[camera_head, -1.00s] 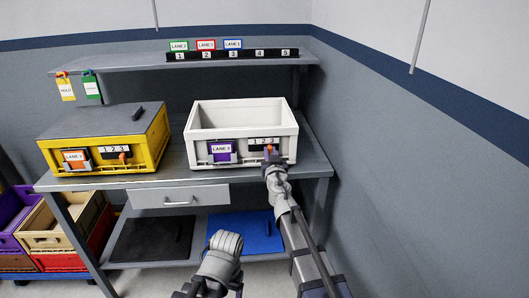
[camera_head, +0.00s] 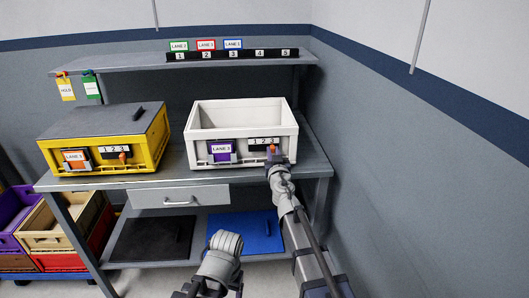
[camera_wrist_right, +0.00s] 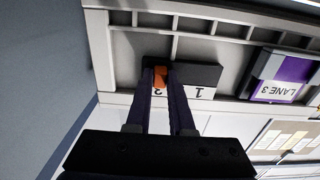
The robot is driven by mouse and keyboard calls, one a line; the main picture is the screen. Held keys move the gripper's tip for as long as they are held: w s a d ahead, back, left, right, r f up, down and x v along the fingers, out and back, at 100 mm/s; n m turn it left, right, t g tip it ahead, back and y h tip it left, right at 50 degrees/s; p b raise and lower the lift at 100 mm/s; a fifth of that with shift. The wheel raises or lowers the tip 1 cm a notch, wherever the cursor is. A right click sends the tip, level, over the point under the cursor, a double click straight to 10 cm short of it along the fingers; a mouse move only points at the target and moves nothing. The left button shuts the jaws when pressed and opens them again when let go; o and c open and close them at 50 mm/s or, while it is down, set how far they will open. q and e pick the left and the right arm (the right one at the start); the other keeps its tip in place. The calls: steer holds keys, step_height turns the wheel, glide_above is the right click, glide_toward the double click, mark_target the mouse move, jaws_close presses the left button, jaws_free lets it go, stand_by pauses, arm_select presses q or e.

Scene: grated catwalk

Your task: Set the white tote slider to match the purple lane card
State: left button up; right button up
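The white tote (camera_head: 243,118) stands on the bench with a purple lane card (camera_head: 222,148) reading LANE 3 on its front. The card also shows upside down in the right wrist view (camera_wrist_right: 283,76). To its right is a dark slider plate marked 1 2 3 (camera_head: 254,148) with an orange slider (camera_head: 272,148), which sits at about the 3. In the wrist view, my right gripper (camera_wrist_right: 161,80) has its fingers closed on both sides of the orange slider (camera_wrist_right: 160,77); they partly hide the digits. My left gripper's fingers are not visible; only a grey arm part shows low in the head view.
A yellow tote (camera_head: 105,140) with an orange LANE 3 card stands to the left on the bench. A shelf (camera_head: 130,64) with lane cards and numbered slots runs above. A drawer (camera_head: 180,198) is below the benchtop. A grey wall is close on the right.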

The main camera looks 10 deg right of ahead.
steer(key=o, duration=0.4)
steer(key=shift+c, duration=0.2)
steer(key=s, duration=0.7)
stand_by(0.4)
steer(key=shift+d, duration=0.1)
